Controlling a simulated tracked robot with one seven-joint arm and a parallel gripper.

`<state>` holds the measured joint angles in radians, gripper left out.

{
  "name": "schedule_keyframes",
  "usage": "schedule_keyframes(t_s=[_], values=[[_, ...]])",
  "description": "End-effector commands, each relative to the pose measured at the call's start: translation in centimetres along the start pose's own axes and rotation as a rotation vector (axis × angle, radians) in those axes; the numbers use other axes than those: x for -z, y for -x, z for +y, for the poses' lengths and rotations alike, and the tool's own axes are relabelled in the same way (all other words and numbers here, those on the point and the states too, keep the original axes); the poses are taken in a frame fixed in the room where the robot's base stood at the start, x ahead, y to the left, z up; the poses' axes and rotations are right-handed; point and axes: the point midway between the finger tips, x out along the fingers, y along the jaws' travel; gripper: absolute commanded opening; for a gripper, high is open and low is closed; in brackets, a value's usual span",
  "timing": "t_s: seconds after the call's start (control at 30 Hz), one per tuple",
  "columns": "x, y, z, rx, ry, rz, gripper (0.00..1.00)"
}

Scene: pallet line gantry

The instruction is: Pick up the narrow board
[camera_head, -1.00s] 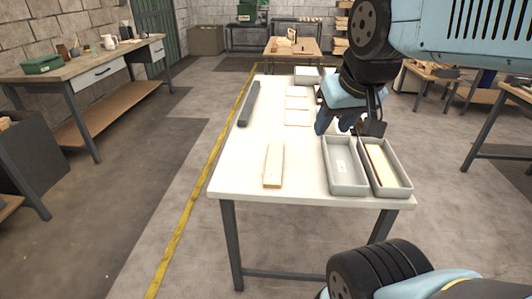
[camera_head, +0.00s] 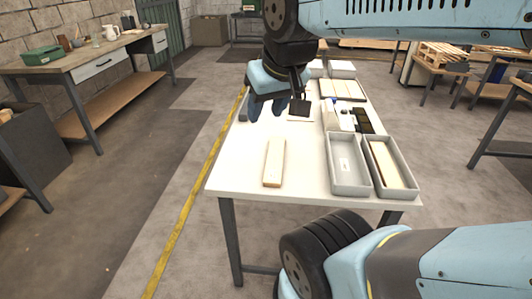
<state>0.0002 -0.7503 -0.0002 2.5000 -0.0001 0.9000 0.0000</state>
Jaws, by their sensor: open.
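A narrow board (camera_head: 274,163) of pale wood lies flat on the white table (camera_head: 235,178), near the middle of its front half. Another board (camera_head: 389,165) lies inside the right-hand grey tray (camera_head: 409,190). The grey tray beside it (camera_head: 348,187) holds only a small pale mark or label on its floor. My gripper (camera_head: 267,110) hangs above the table, behind the narrow board and apart from it. Its dark blue fingers are open with nothing seen between them. My arm hides part of the table's far end.
Behind the trays are a black item (camera_head: 364,121), small white items and a shallow wooden-rimmed tray (camera_head: 342,90). The table is clear around the narrow board. A workbench (camera_head: 75,62) stands at the left, beyond a yellow floor line (camera_head: 186,215).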

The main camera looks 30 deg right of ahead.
Motion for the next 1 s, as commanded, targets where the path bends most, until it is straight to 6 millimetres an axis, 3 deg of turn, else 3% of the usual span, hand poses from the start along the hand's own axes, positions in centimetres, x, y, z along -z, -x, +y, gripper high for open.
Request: schedule_keyframes(t_s=[0.2, 0.27, 0.5, 0.77, 1.0], values=[[1.1, -0.7, 0.4, 0.006, -0.024, -0.024, 0.66], [1.9, -1.3, -0.5, 0.012, -0.04, -0.042, 0.71], [6.0, -5.1, 1.4, 0.023, -0.146, -0.133, 0.94], [9.7, -10.6, 4.6, 0.011, -0.269, -0.23, 0.94], [11.9, -16.6, 8.0, -0.022, -0.382, -0.317, 0.94]])
